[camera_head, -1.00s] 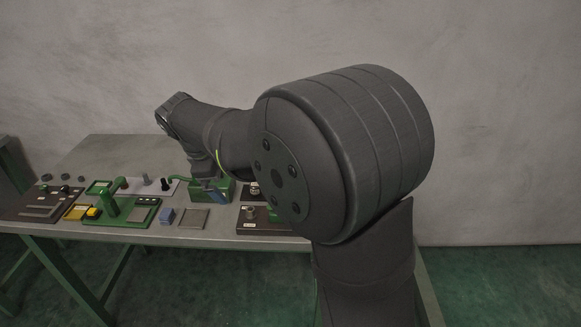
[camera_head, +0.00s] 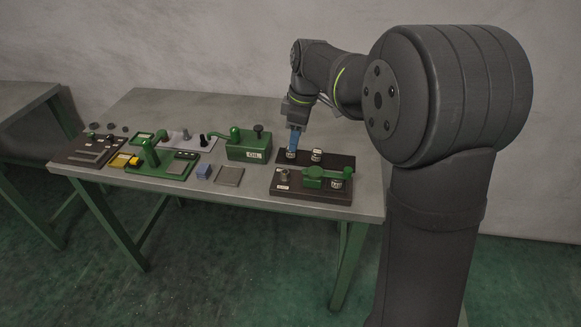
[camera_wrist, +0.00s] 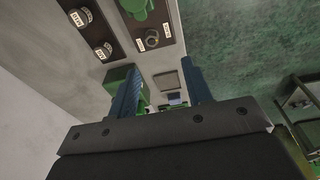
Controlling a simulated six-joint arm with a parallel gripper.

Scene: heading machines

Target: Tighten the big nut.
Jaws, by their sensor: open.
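A dark front plate (camera_head: 310,196) near the table's front edge carries a grey nut-like round part (camera_head: 284,175) at its left. A green piece (camera_head: 322,174) and another round part (camera_head: 337,183) stand at its right. Which part is the big nut I cannot tell; labels are too small to read. The grey part shows at the top of the wrist view (camera_wrist: 151,38). My gripper (camera_head: 293,148), with blue fingers, points down near the left of the rear dark plate. In the wrist view my gripper (camera_wrist: 165,85) is open, with no object visibly held.
The rear plate bears two labelled round parts, left (camera_wrist: 80,18) and right (camera_wrist: 103,50) in the wrist view. A green box with a lever (camera_head: 248,148) stands left of the plates. A blue block (camera_head: 204,171) and grey pad (camera_head: 229,176) lie in front of it.

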